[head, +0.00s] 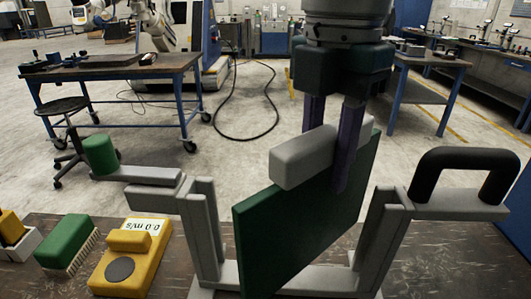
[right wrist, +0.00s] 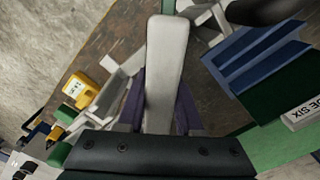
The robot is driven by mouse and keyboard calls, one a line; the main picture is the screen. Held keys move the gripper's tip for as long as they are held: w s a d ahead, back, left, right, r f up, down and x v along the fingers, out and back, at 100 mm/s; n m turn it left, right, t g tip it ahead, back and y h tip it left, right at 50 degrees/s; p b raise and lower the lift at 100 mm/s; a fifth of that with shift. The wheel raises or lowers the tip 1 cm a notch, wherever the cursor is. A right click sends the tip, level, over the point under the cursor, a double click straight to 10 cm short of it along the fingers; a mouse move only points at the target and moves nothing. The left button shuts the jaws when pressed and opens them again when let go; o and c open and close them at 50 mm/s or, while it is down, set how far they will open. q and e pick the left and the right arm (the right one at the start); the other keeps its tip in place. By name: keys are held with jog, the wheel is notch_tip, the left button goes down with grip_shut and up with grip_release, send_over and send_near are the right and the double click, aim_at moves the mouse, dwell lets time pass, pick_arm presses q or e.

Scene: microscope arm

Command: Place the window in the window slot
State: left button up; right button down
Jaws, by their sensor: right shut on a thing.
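The window is a dark green panel (head: 310,215) with a light grey grip bar (head: 305,157) along its top. My right gripper (head: 328,165) is shut on this bar, with a purple finger on each side; the bar also shows between the fingers in the right wrist view (right wrist: 166,70). The window slot is a grey frame with a left post (head: 206,230), a right post (head: 380,235) and a low base bar (head: 330,278). The panel stands upright between the posts, turned at an angle to the frame. Its lower edge overlaps the base bar; I cannot tell whether they touch.
A green knob (head: 100,155) on a grey arm extends left of the frame, and a black handle (head: 465,172) stands on the right. A yellow meter (head: 130,260) and a green brush (head: 67,243) lie on the worktable (head: 450,255) at left. The table's right side has bare room.

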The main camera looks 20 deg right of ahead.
aim_at(321, 192)
jog(key=shift+f, duration=2.2)
jog(key=c, duration=0.6)
grip_release()
jog(key=shift+o, duration=0.2)
notch_tip(321, 192, up, 12)
jog(key=shift+r, duration=0.15)
